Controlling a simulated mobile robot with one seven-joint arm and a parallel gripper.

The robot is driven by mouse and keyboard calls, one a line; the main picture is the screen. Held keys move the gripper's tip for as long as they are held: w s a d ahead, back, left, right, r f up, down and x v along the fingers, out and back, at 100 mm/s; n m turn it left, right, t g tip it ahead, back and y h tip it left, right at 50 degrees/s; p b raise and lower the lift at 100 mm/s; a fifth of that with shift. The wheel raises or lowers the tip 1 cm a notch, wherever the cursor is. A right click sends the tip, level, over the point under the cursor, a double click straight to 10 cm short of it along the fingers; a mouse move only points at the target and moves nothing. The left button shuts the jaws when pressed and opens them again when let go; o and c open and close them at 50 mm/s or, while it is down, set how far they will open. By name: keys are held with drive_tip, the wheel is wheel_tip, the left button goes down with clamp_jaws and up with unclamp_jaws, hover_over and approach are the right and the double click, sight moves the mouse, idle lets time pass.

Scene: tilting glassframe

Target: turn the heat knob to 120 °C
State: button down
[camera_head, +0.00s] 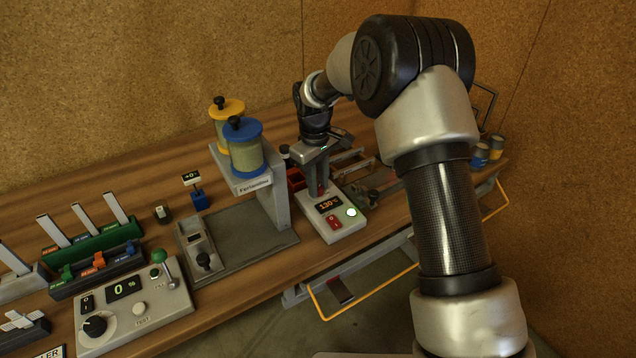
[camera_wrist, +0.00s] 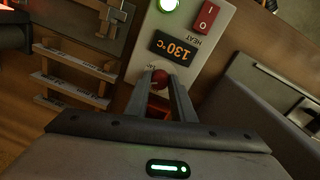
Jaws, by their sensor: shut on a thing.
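The heat control box (camera_head: 346,222) is a pale box on the bench, below and in front of my gripper. Its dark display (camera_head: 328,204) reads 130 °C in orange; the same display (camera_wrist: 176,47) appears upside down in the wrist view. In the head view my gripper (camera_head: 318,188) points down at the far end of the box, and the knob is mostly hidden there.
A red rocker switch (camera_head: 334,222) and a lit green-white button (camera_head: 351,212) are on the box. A grey stand with yellow and blue-lidded jars (camera_head: 246,160) stands close on the left. A wooden rack (camera_wrist: 75,75) lies beside the box. A second control panel (camera_head: 135,312) is at front left.

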drive_tip(key=shift+w+r, duration=0.1)
drive_tip(key=c, duration=1.8)
unclamp_jaws()
wheel_tip(320, 180, up, 17)
drive_tip(key=p, duration=0.1)
drive_tip(key=shift+s+a+r, duration=0.2)
drive_tip(key=shift+s+a, duration=0.1)
drive_tip(key=shift+s, duration=0.15)
